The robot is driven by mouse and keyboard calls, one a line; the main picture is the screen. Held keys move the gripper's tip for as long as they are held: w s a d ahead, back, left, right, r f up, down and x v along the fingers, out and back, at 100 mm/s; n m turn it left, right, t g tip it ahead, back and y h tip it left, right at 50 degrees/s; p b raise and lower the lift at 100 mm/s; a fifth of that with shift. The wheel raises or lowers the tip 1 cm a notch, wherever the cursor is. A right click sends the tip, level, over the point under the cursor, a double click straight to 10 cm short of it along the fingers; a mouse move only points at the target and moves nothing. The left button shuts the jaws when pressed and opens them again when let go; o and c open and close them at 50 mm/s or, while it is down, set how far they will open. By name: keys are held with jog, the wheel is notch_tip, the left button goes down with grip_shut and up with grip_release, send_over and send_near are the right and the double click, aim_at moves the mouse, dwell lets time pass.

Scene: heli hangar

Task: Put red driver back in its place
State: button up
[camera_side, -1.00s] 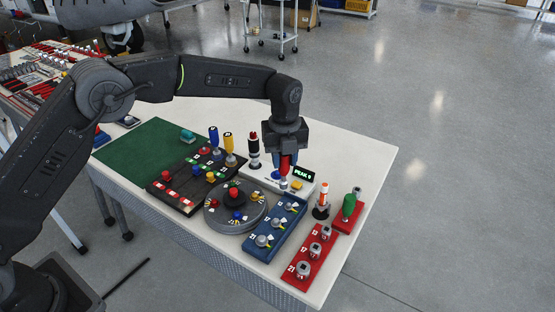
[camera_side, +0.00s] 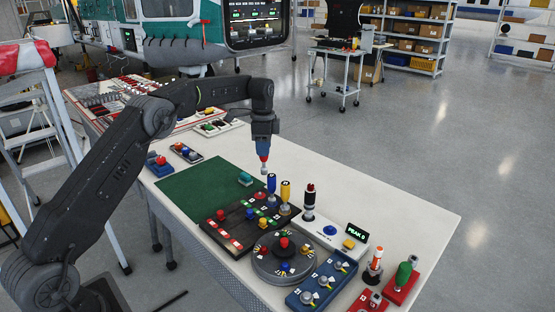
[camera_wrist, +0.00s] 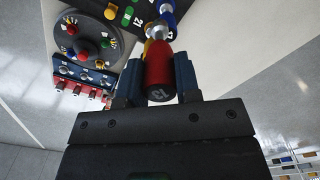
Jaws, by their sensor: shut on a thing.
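My gripper (camera_side: 263,148) is shut on the red driver (camera_side: 263,158). The driver hangs roughly upright, its metal end down, above the far side of the black board (camera_side: 218,236), near the green mat. In the wrist view, the red driver (camera_wrist: 159,80) shows its end marked 13 between the two blue fingers (camera_wrist: 158,85). A blue driver (camera_side: 271,183) and a yellow driver (camera_side: 285,192) stand upright at the board's far edge, just below and right of the held driver. A small red piece (camera_side: 261,195) sits beside the blue one.
A black, red-topped driver (camera_side: 309,200) stands by the white device (camera_side: 325,233) reading PEAK.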

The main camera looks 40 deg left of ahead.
jog(key=shift+w+a+m, duration=0.35)
jog(key=shift+m, duration=0.15)
jog(key=w+a+f+m, duration=0.1)
jog(key=a+f+m, duration=0.3)
jog(key=f+m, duration=0.3)
jog(key=shift+w+f, duration=0.2)
jog(key=shift+f, duration=1.35)
jog(key=shift+a+f, duration=0.1)
jog(key=shift+f, duration=0.95)
jog(key=o, duration=1)
notch_tip(320, 180, up, 8)
jog(key=shift+f, duration=0.2)
dwell(0.5)
